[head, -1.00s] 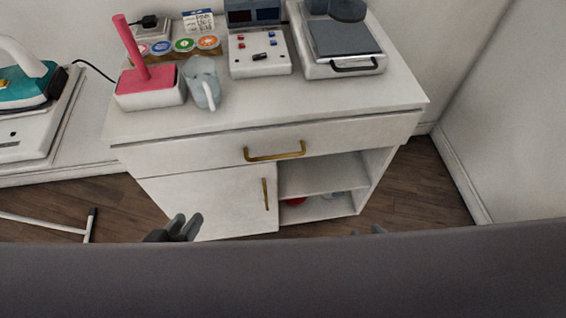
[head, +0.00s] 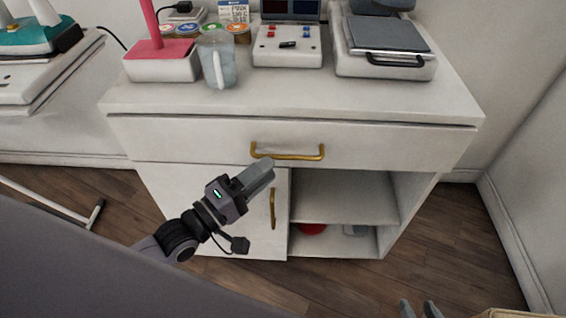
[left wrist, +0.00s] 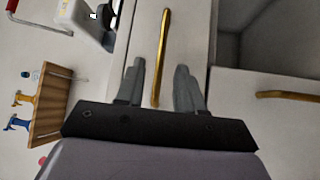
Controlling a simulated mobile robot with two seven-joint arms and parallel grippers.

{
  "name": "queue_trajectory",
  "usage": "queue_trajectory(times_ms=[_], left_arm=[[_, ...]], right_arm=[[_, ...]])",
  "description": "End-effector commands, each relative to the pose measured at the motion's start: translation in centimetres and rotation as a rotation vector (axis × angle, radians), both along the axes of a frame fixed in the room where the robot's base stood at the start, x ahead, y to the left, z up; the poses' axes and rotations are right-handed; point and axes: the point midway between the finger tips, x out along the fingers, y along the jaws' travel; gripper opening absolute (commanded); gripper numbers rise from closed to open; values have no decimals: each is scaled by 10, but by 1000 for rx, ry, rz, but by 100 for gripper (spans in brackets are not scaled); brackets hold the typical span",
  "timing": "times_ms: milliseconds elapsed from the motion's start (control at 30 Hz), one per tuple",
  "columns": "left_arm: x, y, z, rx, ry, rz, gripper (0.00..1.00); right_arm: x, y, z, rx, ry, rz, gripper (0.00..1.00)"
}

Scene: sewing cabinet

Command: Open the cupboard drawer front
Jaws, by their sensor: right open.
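The cupboard's white drawer front (head: 400,143) spans the cabinet below its top and looks shut. Its brass bar handle (head: 288,155) is horizontal. My left gripper (head: 266,168) is just in front of the drawer, near the handle's left end. In the left wrist view its two fingers (left wrist: 160,82) are apart, with the drawer handle (left wrist: 164,45) showing in the gap between them. I cannot tell whether they touch it. My right gripper (head: 420,309) is open and empty at the bottom edge, far from the drawer.
Below the drawer are a cupboard door with a vertical brass handle (head: 272,208) and an open shelf (head: 345,196). A grey-blue mug (head: 217,62), a pink-topped box (head: 162,62) and machines stand on the cabinet top. The wooden floor (head: 450,240) is clear at right.

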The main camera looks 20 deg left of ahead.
Motion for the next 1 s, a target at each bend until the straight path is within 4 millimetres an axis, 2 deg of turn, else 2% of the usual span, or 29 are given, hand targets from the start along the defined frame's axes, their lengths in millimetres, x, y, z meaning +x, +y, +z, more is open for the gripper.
queue_trajectory(times_ms=[100, 300, 700, 733, 800, 833, 1000], left_arm=[[16, -9, 2, -1, -3, 1, 37], [34, -19, 4, 1, 0, 1, 37], [40, -23, 5, 4, 1, 1, 37], [40, -23, 5, 3, 2, 1, 30], [40, -23, 5, 3, 2, 1, 8], [40, -23, 5, 3, 2, 1, 0], [39, -22, 5, 4, 1, 1, 0]], right_arm=[[0, 3, -2, 4, -2, 3, 43], [0, 7, -1, 8, -7, 9, 43], [2, 7, 4, 10, -18, 10, 43], [2, 7, 3, 10, -18, 10, 43], [2, 7, 3, 9, -17, 9, 43], [2, 7, 3, 9, -17, 9, 43], [2, 6, 1, 7, -12, 8, 43]])
